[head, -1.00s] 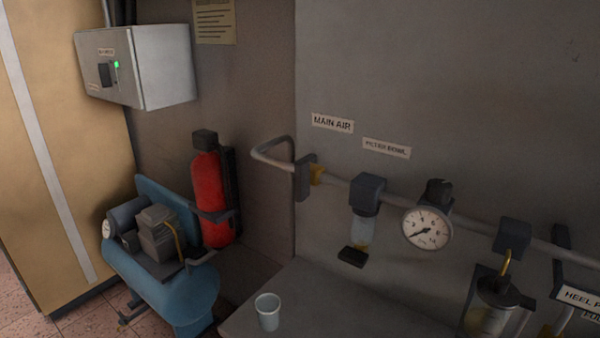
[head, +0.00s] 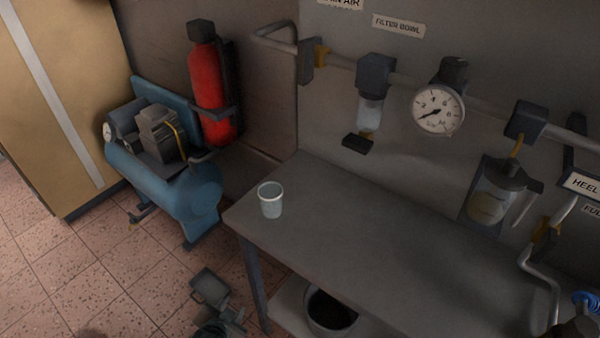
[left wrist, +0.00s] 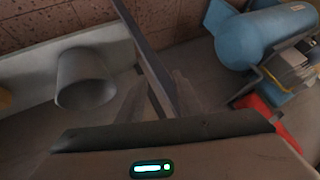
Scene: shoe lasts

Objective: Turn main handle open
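The handle hangs upright, across the run of the pipe. The MAIN AIR label (head: 340,3) above it is cut by the top edge. My left gripper (head: 212,290) is low in front of the table's left end, well below the valve and apart from it. In the left wrist view its blurred fingers (left wrist: 158,95) stand apart with nothing seen held between them; a table leg shows behind them.
The table (head: 390,235) holds a cup (head: 270,200) at its left end; a pot (head: 332,311) stands on the shelf below. A blue compressor (head: 170,180) and red extinguisher (head: 208,90) stand left. A filter bowl (head: 369,112), gauge (head: 437,110) and lubricator (head: 492,195) hang along the pipe.

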